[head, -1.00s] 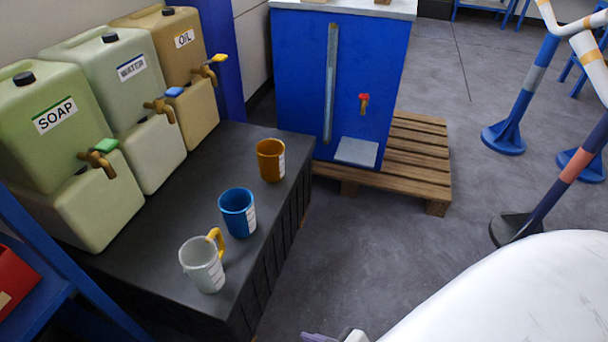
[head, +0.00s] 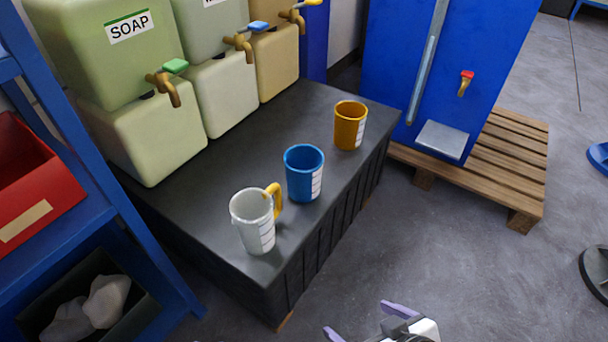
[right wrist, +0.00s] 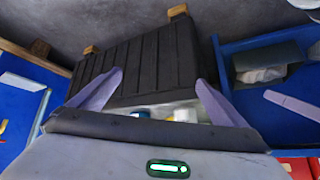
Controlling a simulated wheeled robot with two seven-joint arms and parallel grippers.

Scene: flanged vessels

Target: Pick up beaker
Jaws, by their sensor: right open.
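Three beakers stand upright in a row on a black ribbed platform (head: 225,215). The nearest is a white beaker (head: 253,225) with a yellow handle. Behind it are a blue beaker (head: 303,175) and an orange beaker (head: 349,127), both with white scale strips. My right gripper (head: 365,321) is open and empty at the bottom of the head view, right of the platform and apart from the beakers. In the right wrist view its purple fingers (right wrist: 159,78) are spread in front of the platform's side. Small parts of the beakers seem to show low between them. My left gripper is not in view.
Containers with taps, including the soap container (head: 100,50), line the platform's back. A blue rack with a red bin (head: 35,185) stands at left. A blue cabinet (head: 420,75) stands on a wooden pallet (head: 510,170).

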